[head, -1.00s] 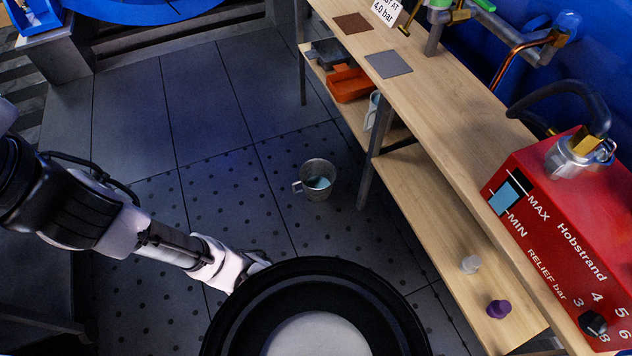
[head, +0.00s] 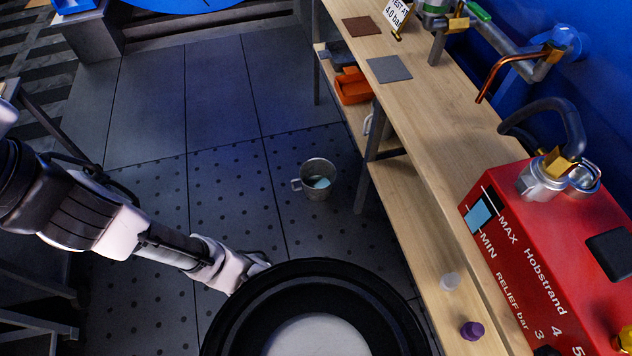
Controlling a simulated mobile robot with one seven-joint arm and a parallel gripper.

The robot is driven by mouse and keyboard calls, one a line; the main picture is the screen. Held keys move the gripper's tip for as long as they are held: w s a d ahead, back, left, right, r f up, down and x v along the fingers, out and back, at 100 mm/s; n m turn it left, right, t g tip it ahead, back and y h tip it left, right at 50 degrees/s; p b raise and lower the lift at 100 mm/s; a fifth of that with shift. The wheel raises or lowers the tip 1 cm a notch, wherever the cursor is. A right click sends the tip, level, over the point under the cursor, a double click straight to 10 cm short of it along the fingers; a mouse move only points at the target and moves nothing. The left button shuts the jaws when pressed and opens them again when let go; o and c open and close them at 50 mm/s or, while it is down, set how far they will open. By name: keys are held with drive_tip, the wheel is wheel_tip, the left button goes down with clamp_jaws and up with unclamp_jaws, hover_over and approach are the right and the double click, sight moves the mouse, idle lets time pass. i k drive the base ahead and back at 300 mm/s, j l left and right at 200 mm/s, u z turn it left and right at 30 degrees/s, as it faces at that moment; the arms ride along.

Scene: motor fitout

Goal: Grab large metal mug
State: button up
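The large metal mug (head: 317,181) stands upright on the dark tiled floor, left of the bench legs. It is grey, with its handle toward the left and something pale blue inside. My gripper (head: 262,268) is below and left of the mug in the picture, apart from it. Its fingers are partly hidden behind the round black part of my body, so I cannot tell whether they are open or shut.
A wooden bench (head: 430,110) with a lower shelf (head: 400,215) runs along the right. A bench leg (head: 367,170) stands close to the mug's right. A red unit (head: 540,260) sits on the bench. An orange bin (head: 352,87) is on the shelf. The floor left of the mug is clear.

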sight(317, 175)
drive_tip(key=i+j+z, duration=0.25)
drive_tip(key=i+j, duration=0.15)
drive_tip(key=j, duration=0.25)
drive_tip(key=i+j+z, duration=0.15)
drive_tip(key=j, duration=0.2)
drive_tip(key=i+j+z, duration=0.1)
drive_tip(key=j, duration=0.25)
drive_tip(key=i+j+z, duration=0.15)
drive_tip(key=j, duration=0.25)
drive_tip(key=i+j, duration=0.2)
drive_tip(key=i, duration=0.3)
drive_tip(key=l+z, duration=0.05)
